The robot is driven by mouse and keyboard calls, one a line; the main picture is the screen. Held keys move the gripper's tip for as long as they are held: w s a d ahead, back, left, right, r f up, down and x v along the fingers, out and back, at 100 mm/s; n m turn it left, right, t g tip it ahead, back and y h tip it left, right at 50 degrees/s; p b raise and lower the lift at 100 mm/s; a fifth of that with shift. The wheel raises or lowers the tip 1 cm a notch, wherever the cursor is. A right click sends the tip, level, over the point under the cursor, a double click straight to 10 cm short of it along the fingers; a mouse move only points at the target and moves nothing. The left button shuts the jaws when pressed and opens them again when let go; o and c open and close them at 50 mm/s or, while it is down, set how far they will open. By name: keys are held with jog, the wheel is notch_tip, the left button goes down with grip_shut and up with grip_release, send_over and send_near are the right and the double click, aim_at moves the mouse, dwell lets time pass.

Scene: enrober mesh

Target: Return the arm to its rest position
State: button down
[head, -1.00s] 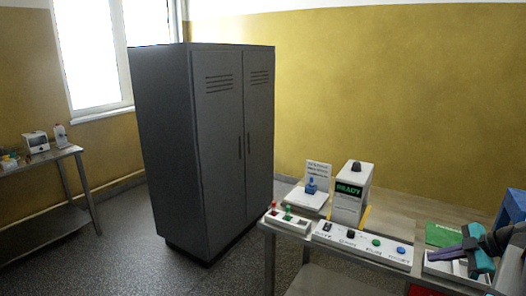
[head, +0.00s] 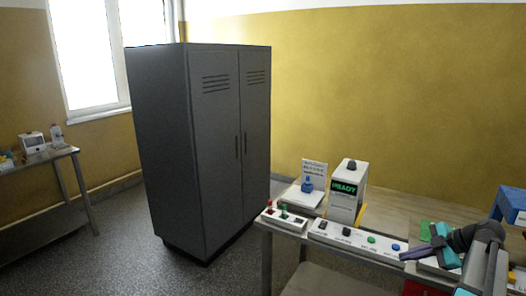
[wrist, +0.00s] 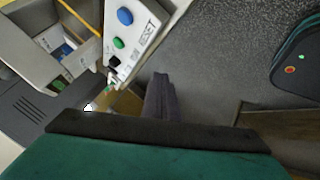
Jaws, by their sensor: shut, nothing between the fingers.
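My gripper (head: 406,255) is at the right of the head view, over the right part of the bench. Its dark fingers point left from the teal gripper body (head: 443,246). In the wrist view the fingers (wrist: 160,82) are together with nothing between them, above the teal body at the bottom. My arm is bent, with a grey link in the lower right corner of the head view. The fingers look apart from the button panel (head: 357,239), though the exact gap is hard to judge.
The bench holds a white device with a READY display (head: 347,193), a stand with a blue knob (head: 308,186) and a small switch box (head: 284,217). A blue box (head: 510,206) is at the right edge. A grey cabinet (head: 205,150) stands left; open floor lies before it.

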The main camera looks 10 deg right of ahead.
jog(key=w+a+f+n+g+y, duration=0.1)
jog(key=a+f+g, duration=0.2)
jog(key=a+f, duration=0.95)
jog(key=w+a+f+n+g+y, duration=0.1)
jog(key=w+a+f+g+y, duration=0.15)
jog(key=a+f, duration=0.95)
jog(key=s+a+f+m+g+h, duration=0.35)
jog(key=s+a+f+g, duration=0.35)
jog(key=s+a+f, duration=1.15)
jog(key=s+d+f+m+h, duration=0.1)
jog(key=s+f+m+h, duration=0.2)
jog(key=s+m, duration=0.3)
jog(key=s+d+f+m+h, duration=0.1)
jog(key=s+f+m+h, duration=0.2)
jog(key=s+m, duration=0.4)
jog(key=shift+s+m, duration=0.25)
jog(key=shift+m, duration=0.5)
